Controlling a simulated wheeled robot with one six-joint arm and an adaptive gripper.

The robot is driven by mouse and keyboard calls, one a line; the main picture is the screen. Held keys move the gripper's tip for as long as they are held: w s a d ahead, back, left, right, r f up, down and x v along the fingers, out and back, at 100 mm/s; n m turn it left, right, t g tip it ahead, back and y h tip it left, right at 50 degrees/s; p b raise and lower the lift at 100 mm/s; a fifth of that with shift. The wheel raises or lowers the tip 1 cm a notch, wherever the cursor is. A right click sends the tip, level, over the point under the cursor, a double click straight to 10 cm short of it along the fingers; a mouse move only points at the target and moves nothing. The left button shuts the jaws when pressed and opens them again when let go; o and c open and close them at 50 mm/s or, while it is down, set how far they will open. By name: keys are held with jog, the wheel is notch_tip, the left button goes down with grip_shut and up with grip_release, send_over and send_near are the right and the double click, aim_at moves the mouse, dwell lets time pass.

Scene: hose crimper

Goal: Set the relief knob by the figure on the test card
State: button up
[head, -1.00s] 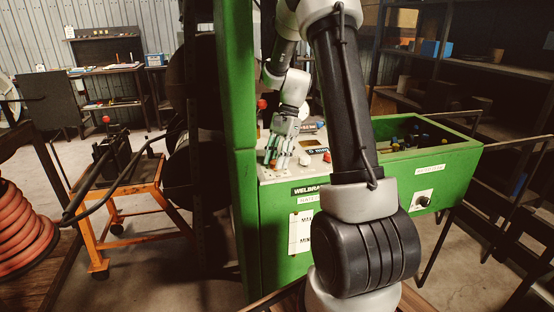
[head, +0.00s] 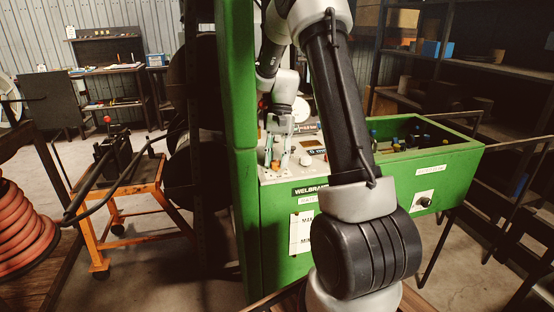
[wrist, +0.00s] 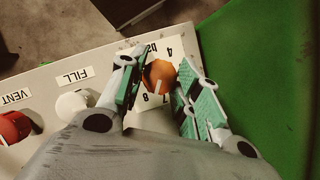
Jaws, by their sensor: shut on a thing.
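The orange relief knob (wrist: 159,74) sits on the pale panel, with a printed scale around it showing 4, 7, 8 and "bar". My gripper (wrist: 163,92) is shut on this knob, one green-padded finger on each side. In the head view my gripper (head: 277,152) reaches down to the left end of the panel, and a bit of the orange knob (head: 275,166) shows between the fingers. A white card (head: 303,234) with "MA" and "MIN" lettering hangs on the green front. My arm cuts off its right side, and I can read no figure on it.
Beside the orange knob are a white FILL knob (wrist: 72,104) and a red VENT knob (wrist: 14,126). A green post (head: 236,120) stands close left of my gripper. A green bin (head: 440,160) with bottles is at right. An orange cart (head: 125,185) stands left.

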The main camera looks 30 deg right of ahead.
jog(key=o, duration=1)
jog(key=v, duration=1.2)
